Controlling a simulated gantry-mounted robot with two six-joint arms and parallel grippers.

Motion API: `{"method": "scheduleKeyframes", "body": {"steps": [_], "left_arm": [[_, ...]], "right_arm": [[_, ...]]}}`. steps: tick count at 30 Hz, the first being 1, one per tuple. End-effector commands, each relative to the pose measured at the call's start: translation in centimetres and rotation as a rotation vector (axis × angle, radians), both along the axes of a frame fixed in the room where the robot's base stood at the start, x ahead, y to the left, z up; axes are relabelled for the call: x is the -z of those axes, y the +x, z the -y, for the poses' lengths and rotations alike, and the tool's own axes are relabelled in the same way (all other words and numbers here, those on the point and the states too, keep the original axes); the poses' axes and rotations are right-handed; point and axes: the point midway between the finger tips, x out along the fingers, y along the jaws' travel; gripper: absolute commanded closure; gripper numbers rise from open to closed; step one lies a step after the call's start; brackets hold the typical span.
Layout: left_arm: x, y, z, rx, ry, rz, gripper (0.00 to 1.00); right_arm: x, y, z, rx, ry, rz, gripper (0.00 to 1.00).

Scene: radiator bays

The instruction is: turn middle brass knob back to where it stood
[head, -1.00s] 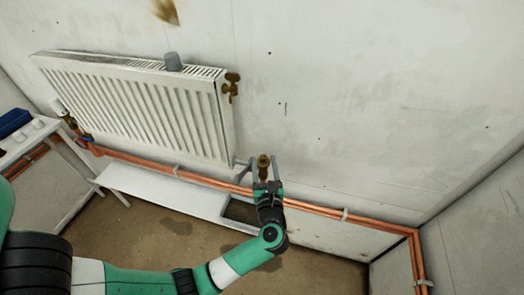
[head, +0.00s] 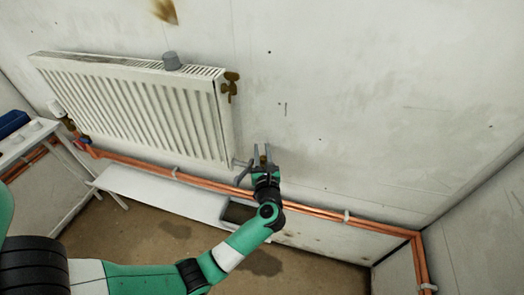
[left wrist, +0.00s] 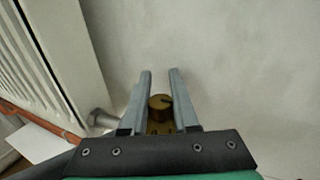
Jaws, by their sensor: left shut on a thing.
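The brass knob (head: 262,159) is at the lower right corner of the radiator, by its pipe end. My left gripper (head: 262,147) has its two grey fingers on either side of this knob, shut on it. In the left wrist view, the round brass knob (left wrist: 160,102) shows between the fingers, with a dark line on its top. The brass body below it is partly hidden by the gripper. My right gripper is not in view.
Copper pipes (head: 330,213) run along the wall base. A white bench (head: 150,195) stands below. The right wall is bare.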

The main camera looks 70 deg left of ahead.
Motion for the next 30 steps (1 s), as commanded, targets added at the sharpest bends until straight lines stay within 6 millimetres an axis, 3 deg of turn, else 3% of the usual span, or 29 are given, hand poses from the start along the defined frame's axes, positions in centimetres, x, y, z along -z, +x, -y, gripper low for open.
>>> {"method": "scheduleKeyframes", "body": {"steps": [10, 17, 23, 30], "left_arm": [[0.1, 0.0, 0.0, -0.015, 0.000, 0.001, 1.00], [0.4, -0.2, 0.0, -0.103, 0.000, 0.002, 1.00], [0.7, -0.6, -0.1, -0.249, 0.001, 0.004, 1.00], [0.9, -1.3, -0.1, -0.465, 0.000, 0.005, 1.00]], "right_arm": [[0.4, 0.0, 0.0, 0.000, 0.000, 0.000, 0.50], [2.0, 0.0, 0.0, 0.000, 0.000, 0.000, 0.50], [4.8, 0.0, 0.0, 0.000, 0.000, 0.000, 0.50], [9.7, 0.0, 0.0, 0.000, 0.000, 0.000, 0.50]]}}
